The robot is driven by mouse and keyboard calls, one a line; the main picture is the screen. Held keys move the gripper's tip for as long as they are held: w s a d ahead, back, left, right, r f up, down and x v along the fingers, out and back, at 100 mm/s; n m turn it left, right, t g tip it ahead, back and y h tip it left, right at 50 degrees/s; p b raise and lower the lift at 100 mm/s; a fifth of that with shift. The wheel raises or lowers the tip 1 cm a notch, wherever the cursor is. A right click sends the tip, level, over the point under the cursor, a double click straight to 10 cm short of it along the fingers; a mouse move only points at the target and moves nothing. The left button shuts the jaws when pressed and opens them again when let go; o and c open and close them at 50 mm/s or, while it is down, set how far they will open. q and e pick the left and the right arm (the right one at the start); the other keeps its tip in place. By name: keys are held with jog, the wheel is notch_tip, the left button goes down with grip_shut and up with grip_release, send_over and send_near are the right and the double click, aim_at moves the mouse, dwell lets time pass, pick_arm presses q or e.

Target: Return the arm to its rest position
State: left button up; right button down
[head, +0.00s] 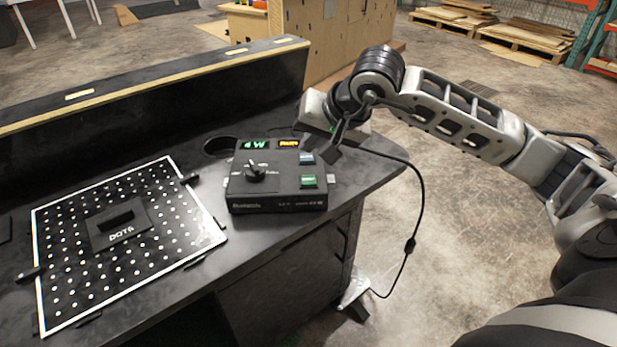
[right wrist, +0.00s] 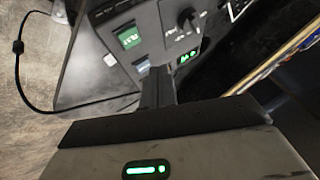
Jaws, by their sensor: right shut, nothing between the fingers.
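My right gripper (head: 338,135) is shut and empty. It hangs over the right back part of the black console box, near its blue button (head: 307,158); I cannot tell whether it touches the box. The console (head: 275,205) stands on the dark desk, with a black knob (head: 255,172), a green button (head: 308,181), a green-lit display (head: 254,144) and an orange-lit display (head: 288,143). In the right wrist view the shut fingers (right wrist: 157,88) point at the console, with the green button (right wrist: 130,38) beyond them. My left gripper is not in view.
A perforated white-dotted board (head: 70,215) with a black block (head: 118,226) lies left on the desk (head: 275,257). A raised ledge (head: 150,84) runs along the desk's back. A black cable (head: 418,195) hangs off the right edge. Pallets (head: 530,38) stand far back on open floor.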

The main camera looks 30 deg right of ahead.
dwell(0.4)
jog(key=s+a+r+m+t+y+p, duration=0.15)
jog(key=s+a+m+y, duration=0.25)
jog(key=a+m+y, duration=0.6)
jog(key=s+a+r+m+t+y+p, duration=0.15)
jog(key=s+a+m+t+y, duration=0.35)
jog(key=a+m, duration=0.8)
jog(key=w+d+f+m+t+h+p, duration=0.1)
jog(key=d+f+m+t+h, duration=0.2)
jog(key=m, duration=0.8)
jog(key=w+d+f+m+t+h, duration=0.1)
jog(key=d+f+m+h, duration=0.3)
jog(key=m, duration=0.8)
jog(key=s+f+m+g+h, duration=0.3)
jog(key=s+f+m, duration=0.2)
jog(key=f+m, duration=0.2)
jog(key=s+f+m+g+h+p, duration=0.1)
jog(key=s+f+m+g+h, duration=0.2)
jog(key=f+m, duration=0.4)
jog(key=s+m+g, duration=0.1)
jog(key=s+m, duration=0.1)
jog(key=m, duration=0.1)
jog(key=shift+s+f, duration=0.2)
jog(key=shift+s, duration=0.05)
